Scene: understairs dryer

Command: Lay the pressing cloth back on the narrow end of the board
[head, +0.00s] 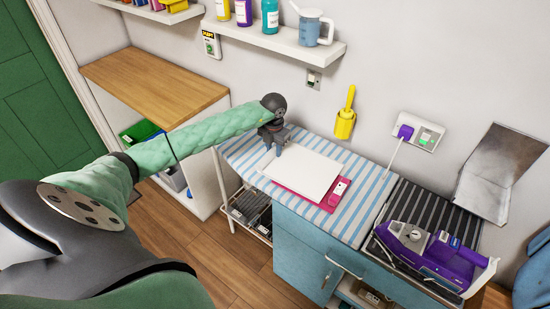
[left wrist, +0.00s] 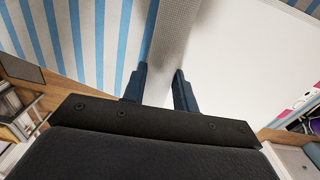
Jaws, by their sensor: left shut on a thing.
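The ironing board (head: 240,150) has a blue and white striped cover. The pressing cloth (head: 303,174) shows as a white, flat rectangle over the board, partly covering a magenta mat (head: 300,192). My left gripper (head: 279,150) is at the cloth's far left edge and shut on it. In the left wrist view the fingers (left wrist: 158,85) close on a pale dotted strip (left wrist: 172,40), which looks like the cloth's edge, with white surface (left wrist: 240,60) to its right. Whether the cloth touches the board all over is hard to tell. My right gripper is not in view.
A purple iron (head: 430,255) rests on a dark ribbed area at the right end. A small magenta and white item (head: 339,190) lies beside the cloth. A shelf (head: 275,38) with bottles and a jug hangs above. A wooden-topped cabinet (head: 155,80) stands at left.

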